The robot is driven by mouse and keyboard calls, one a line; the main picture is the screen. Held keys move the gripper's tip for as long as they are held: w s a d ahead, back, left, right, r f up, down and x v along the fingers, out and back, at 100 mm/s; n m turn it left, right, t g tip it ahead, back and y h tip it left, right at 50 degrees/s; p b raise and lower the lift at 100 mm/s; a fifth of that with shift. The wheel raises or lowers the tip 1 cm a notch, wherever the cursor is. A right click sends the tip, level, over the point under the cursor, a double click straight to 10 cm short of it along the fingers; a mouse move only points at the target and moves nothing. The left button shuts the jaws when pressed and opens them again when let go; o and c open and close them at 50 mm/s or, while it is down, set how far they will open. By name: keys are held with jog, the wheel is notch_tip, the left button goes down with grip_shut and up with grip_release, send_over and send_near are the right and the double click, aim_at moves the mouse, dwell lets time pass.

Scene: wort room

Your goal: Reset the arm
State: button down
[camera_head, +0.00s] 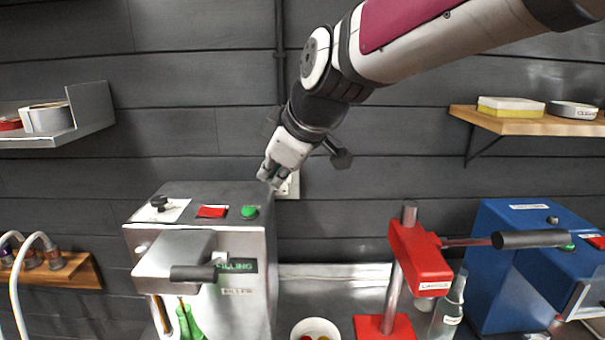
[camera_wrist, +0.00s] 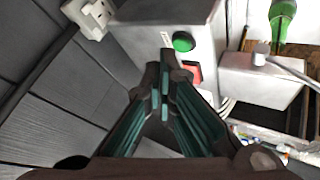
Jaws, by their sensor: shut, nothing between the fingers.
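My arm reaches in from the upper right in the head view, and my gripper (camera_head: 272,181) hangs above the back right of the filling machine (camera_head: 255,300). The gripper points downward, shut and empty. In the wrist view, the fingers of my gripper (camera_wrist: 166,62) come together at their tips with nothing between them. The machine's green button (camera_wrist: 183,42) and red switch (camera_wrist: 194,73) lie just beyond the tips in that view. In the head view, the green button (camera_head: 249,212) and red switch (camera_head: 211,212) are on the machine's top, apart from the gripper.
A red lever press (camera_head: 415,258) with a dark handle stands to the right, beside a clear bottle (camera_head: 447,310). A blue machine (camera_head: 500,260) is at the far right. A white bowl (camera_head: 316,327) sits between the filler and press. Wall shelves (camera_head: 525,121) hang on both sides.

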jog(key=s+d+f+m+h, duration=0.2)
jog(key=s+d+m, duration=0.5)
jog(key=s+d, duration=0.4)
jog(key=s+d+f+m+g+h, duration=0.1)
jog(key=s+d+f+m+h, duration=0.2)
jog(key=s+d+f+m, duration=0.2)
jog(key=s+d+m, duration=0.3)
jog(key=s+d, duration=0.4)
jog(key=d, duration=0.3)
jog(key=shift+d, duration=0.2)
jog(key=shift+a+r, duration=0.1)
